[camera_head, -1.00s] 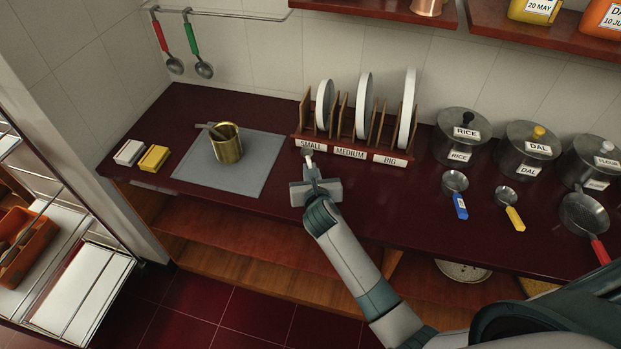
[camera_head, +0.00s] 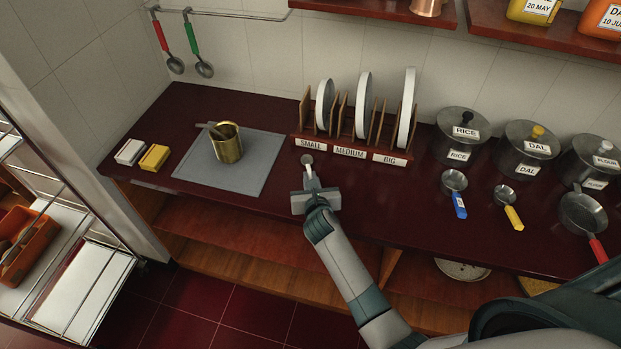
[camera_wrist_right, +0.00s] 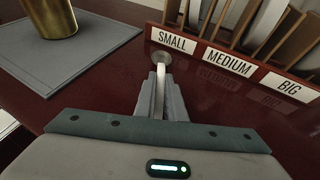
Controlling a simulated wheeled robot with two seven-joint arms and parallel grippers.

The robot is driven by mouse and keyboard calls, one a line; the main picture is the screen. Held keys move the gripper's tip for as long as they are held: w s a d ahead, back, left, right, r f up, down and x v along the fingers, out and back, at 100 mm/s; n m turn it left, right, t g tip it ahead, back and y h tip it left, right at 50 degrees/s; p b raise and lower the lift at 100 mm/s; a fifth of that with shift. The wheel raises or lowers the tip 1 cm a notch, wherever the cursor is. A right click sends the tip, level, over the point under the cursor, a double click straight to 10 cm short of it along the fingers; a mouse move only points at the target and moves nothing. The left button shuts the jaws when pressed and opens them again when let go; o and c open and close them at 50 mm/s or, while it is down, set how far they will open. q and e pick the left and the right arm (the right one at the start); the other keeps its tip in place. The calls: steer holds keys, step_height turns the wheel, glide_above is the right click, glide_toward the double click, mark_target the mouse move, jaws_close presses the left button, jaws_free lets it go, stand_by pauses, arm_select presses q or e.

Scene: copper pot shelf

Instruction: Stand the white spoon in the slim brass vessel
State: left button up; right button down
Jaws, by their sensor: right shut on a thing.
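The slim brass vessel (camera_head: 229,152) stands upright on a grey mat (camera_head: 250,178) at the left of the counter. A dark, thin handle-like piece (camera_head: 210,128) sticks out over its left rim. The vessel's lower part also shows at the upper left of the right wrist view (camera_wrist_right: 52,18). My right gripper (camera_head: 311,181) is shut on the white spoon (camera_wrist_right: 160,88), right of the mat and in front of the plate rack. The spoon's round bowl (camera_wrist_right: 162,58) points away from the gripper, toward the rack. My left gripper is not in view.
The plate rack (camera_head: 350,152), labelled small, medium and big, holds upright plates. Yellow (camera_head: 154,158) and white (camera_head: 130,152) blocks lie left of the mat. Labelled pots (camera_head: 460,138) and ladles (camera_head: 456,190) fill the right side. The counter between mat and rack is clear.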

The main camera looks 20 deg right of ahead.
steer(key=c, duration=2.3)
jaws_free()
steer(key=shift+f, duration=0.15)
steer(key=o, duration=0.5)
steer(key=shift+c, duration=0.2)
steer(key=shift+r, duration=0.25)
steer(key=shift+s, duration=0.25)
steer(key=b+v, duration=0.1)
steer(key=v, duration=1)
steer(key=shift+s+a+r+b, duration=0.1)
steer(key=shift+s+r+b, duration=0.1)
steer(key=shift+b, duration=0.15)
steer(key=shift+f, duration=0.15)
